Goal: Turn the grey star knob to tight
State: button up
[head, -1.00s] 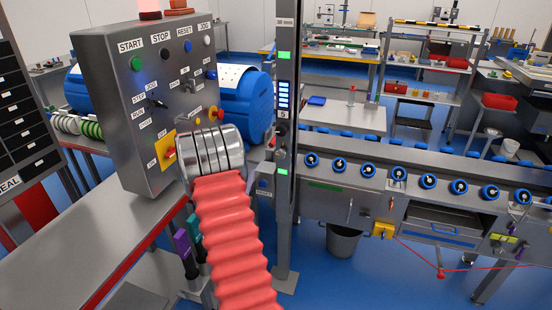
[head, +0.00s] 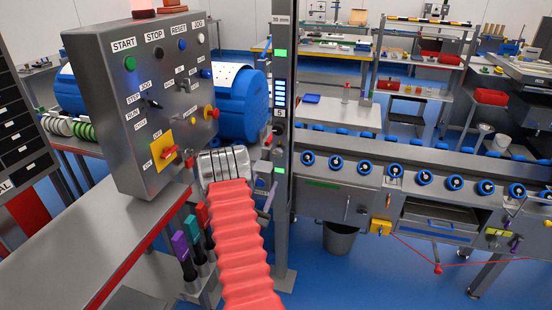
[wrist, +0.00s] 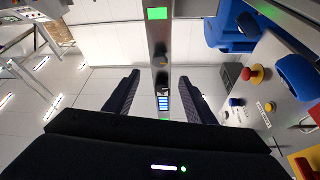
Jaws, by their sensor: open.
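A small round grey knob (wrist: 160,62) is on the front of the upright metal post (wrist: 153,35) in the wrist view. It is too small to tell whether it is star-shaped, and I see no readable tight mark. In the head view the post (head: 285,60) stands right of the control panel, with a small dark knob (head: 279,113) below its blue display. My gripper (wrist: 159,76) is open and empty in the wrist view. Its two dark fingers point towards the post, which shows between them, apparently some way off. In the head view my arm hides the gripper.
The control panel (head: 115,125) with buttons and a red switch is close on the left.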

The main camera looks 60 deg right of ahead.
aim_at(277, 156)
jog(key=x, duration=1.3)
jog(key=shift+s+d, duration=0.1)
jog(key=shift+c, duration=0.3)
jog(key=c, duration=1)
